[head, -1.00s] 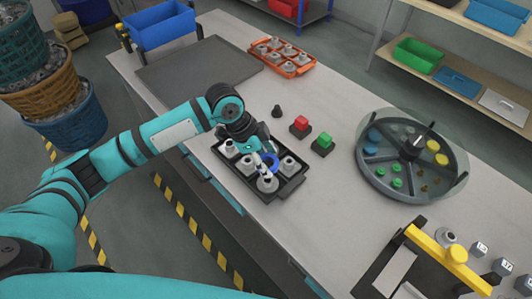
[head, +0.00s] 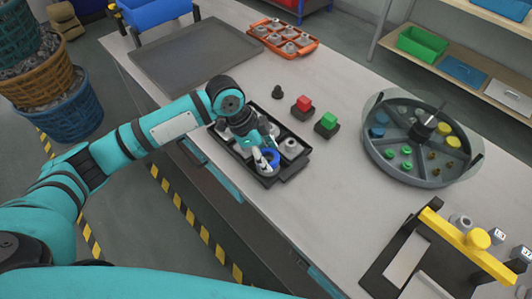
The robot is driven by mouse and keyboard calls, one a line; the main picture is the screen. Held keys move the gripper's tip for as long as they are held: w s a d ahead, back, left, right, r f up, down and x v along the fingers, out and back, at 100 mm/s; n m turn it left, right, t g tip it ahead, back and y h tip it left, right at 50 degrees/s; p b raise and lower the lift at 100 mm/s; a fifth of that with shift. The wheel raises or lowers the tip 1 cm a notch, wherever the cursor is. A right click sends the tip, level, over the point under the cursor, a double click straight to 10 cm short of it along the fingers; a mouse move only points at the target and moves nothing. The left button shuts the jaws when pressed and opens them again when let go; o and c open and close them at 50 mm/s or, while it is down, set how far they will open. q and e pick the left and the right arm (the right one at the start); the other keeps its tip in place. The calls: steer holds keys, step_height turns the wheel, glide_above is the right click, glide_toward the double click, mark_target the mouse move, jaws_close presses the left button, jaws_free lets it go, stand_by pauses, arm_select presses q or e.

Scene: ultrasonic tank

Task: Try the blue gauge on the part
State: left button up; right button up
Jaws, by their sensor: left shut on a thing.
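The blue gauge (head: 271,155), a ring, is between the fingertips of my left gripper (head: 265,160). My left gripper is shut on it. The gauge is right at the grey metal part (head: 266,169) in the near corner of the black tray (head: 294,169). Fingers partly cover both, so I cannot tell whether the ring sits around the part's top or just above it. Another grey part (head: 291,147) stands in the same tray to the right. More parts are half hidden under my left wrist. My right gripper is not in view.
A round compartment tray (head: 378,165) is at the right, a yellow-handled fixture (head: 465,245) at the front right. An orange tray (head: 262,31) with parts is at the back.

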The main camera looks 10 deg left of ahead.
arm_select(q)
steer(key=shift+f, duration=0.45)
stand_by(0.6)
steer(key=shift+f+b, duration=0.5)
steer(key=shift+f, duration=0.35)
stand_by(1.3)
steer(key=shift+r, duration=0.1)
steer(key=shift+r+p, duration=2.45)
steer(key=shift+p, duration=0.3)
step_height(320, 180, up, 4)
steer(key=p, duration=0.4)
